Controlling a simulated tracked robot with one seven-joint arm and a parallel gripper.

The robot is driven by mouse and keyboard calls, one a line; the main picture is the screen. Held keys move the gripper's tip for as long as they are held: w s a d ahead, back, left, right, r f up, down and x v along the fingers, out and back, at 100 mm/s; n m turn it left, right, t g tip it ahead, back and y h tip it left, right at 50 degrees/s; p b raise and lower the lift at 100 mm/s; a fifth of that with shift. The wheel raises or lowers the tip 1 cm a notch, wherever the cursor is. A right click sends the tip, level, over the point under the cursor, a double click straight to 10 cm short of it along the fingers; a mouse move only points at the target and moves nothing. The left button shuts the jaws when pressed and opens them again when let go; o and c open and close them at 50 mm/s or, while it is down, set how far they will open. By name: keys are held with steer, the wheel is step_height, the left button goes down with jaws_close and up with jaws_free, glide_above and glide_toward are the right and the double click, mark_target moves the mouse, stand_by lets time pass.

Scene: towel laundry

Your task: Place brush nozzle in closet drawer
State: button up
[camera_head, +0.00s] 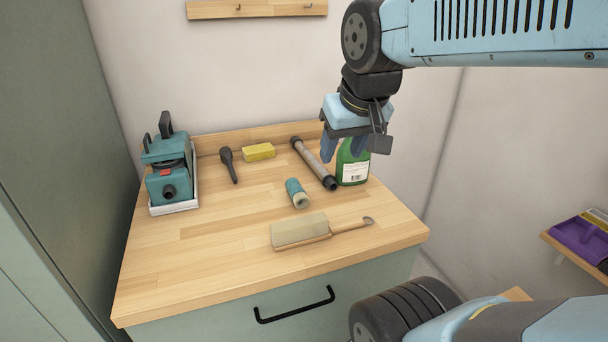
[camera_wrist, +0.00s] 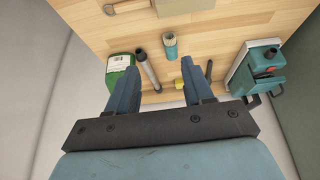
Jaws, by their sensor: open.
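A short teal cylinder with a pale end (camera_head: 296,193) lies mid-counter, also in the wrist view (camera_wrist: 170,46). A black tool with a wide end and thin stem (camera_head: 229,164) lies at the back left, partly visible in the wrist view (camera_wrist: 209,70). I cannot tell for sure which is the brush nozzle. The grey-green drawer (camera_head: 215,327) under the counter has a black bar handle (camera_head: 294,305) and looks shut. My gripper (camera_head: 343,148) is open and empty above the back right of the counter, in front of the green bottle. Its two blue fingers (camera_wrist: 156,78) stand apart in the wrist view.
The wooden counter (camera_head: 215,265) holds a teal machine (camera_head: 168,180) on a tray, a yellow sponge (camera_head: 259,152), a grey tube (camera_head: 314,164), a green bottle (camera_head: 353,166) and a wooden-handled brush (camera_head: 301,231). A purple item (camera_head: 582,236) sits on a right-hand shelf. The front-left counter is clear.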

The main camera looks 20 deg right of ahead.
steer(key=w+a+f+g+h, duration=0.1)
steer(key=w+g, duration=0.1)
steer(key=w, duration=0.5)
steer(key=w+a+f+g+h, duration=0.1)
steer(key=w+a+f, duration=0.1)
steer(key=w, duration=0.4)
steer(key=g+h, duration=0.2)
steer(key=h, duration=0.2)
glide_toward(290, 182)
steer(key=x, duration=0.4)
steer(key=shift+w+f, duration=0.15)
steer(key=shift+w, duration=0.15)
steer(key=shift+s+x, duration=0.15)
steer(key=shift+x, duration=1.25)
steer(key=shift+s+x, duration=0.1)
steer(key=shift+x, duration=1.3)
steer(key=c, duration=0.8)
